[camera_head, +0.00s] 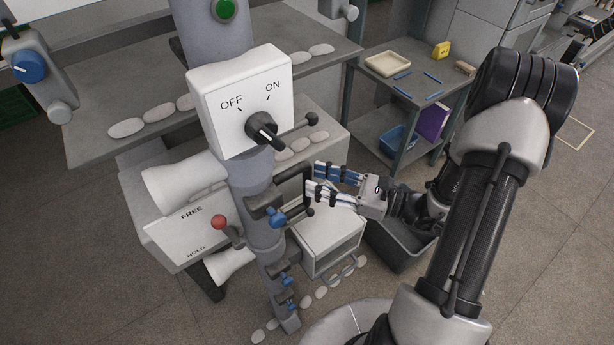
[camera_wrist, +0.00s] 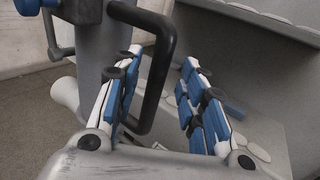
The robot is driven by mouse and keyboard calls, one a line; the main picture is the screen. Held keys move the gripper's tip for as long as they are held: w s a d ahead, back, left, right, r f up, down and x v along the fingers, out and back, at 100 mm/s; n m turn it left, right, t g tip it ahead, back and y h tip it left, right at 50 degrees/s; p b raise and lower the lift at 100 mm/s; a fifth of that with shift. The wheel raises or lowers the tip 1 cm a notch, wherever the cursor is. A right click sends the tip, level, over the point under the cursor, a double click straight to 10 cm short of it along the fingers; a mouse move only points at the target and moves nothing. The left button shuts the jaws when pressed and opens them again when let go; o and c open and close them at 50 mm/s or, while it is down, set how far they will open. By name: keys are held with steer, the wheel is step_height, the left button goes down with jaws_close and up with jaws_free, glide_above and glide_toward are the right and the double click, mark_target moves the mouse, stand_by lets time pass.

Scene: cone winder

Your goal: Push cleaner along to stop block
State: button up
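No part is marked as the cleaner or the stop block, so I cannot tell for sure which they are. A grey column (camera_head: 252,190) carries dark fittings and blue knobs. A blue knob (camera_head: 276,217) sits on a dark fitting near my gripper (camera_head: 318,181). In the wrist view, a black bent handle (camera_wrist: 158,85) stands out from the column (camera_wrist: 100,45). My gripper (camera_wrist: 163,62) is open, with its blue-padded fingers on either side of the handle in the picture. The handle appears nearer the left finger; contact cannot be told.
A white OFF/ON box (camera_head: 240,100) with a black knob is above. A red-tipped lever (camera_head: 219,222) stands by the FREE/HOLD panel (camera_head: 190,225). A shelf cart (camera_head: 420,75) stands behind.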

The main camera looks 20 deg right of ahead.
mark_target(307, 177)
steer(key=shift+x, duration=1.9)
steer(key=shift+c, duration=0.4)
jaws_close()
